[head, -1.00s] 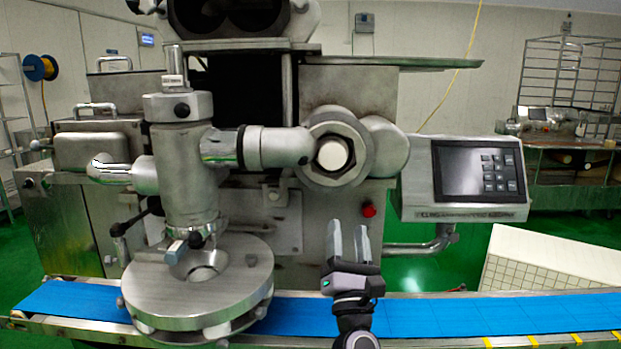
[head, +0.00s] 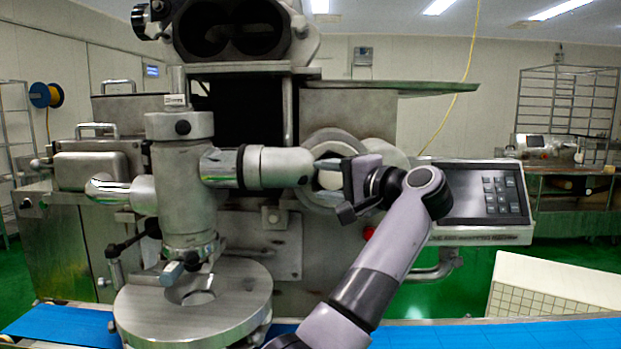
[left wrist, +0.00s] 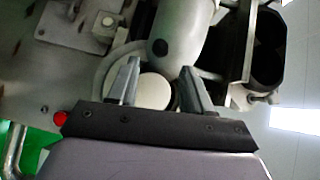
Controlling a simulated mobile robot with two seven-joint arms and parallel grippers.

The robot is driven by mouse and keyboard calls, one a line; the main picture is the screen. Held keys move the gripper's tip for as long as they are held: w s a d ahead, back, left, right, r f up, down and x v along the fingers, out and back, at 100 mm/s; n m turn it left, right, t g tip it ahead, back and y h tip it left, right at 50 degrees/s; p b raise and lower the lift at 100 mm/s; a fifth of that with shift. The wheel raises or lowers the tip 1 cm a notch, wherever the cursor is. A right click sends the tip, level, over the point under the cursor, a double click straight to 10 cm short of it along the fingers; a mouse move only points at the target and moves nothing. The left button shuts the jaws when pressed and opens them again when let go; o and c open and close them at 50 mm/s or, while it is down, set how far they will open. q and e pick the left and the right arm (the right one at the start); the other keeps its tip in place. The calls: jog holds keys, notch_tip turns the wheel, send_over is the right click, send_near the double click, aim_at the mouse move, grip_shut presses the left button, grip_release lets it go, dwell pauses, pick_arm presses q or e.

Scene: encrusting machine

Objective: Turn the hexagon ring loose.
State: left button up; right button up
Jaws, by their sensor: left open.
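The hexagon ring (head: 316,196) is a grey metal nut on the front of the machine, around a pale round end. In the head view my left gripper (head: 326,168) is in front of it and hides much of it. In the left wrist view the pale round end (left wrist: 152,92) shows between the two fingers of my left gripper (left wrist: 160,68). The fingers are apart, one on each side of it. The ring (left wrist: 112,66) shows partly behind them; I cannot tell whether the fingers touch it. My right gripper is not in view.
A control panel (head: 480,195) stands close on the right. Below are a round metal disc (head: 195,318) and a blue conveyor belt (head: 480,335). A red button (left wrist: 60,118) shows near the ring.

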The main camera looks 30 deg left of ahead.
aim_at(302, 178)
pick_arm(q)
jog(key=p+x, duration=0.1)
jog(key=x, duration=0.4)
jog(key=shift+r, duration=0.1)
grip_shut()
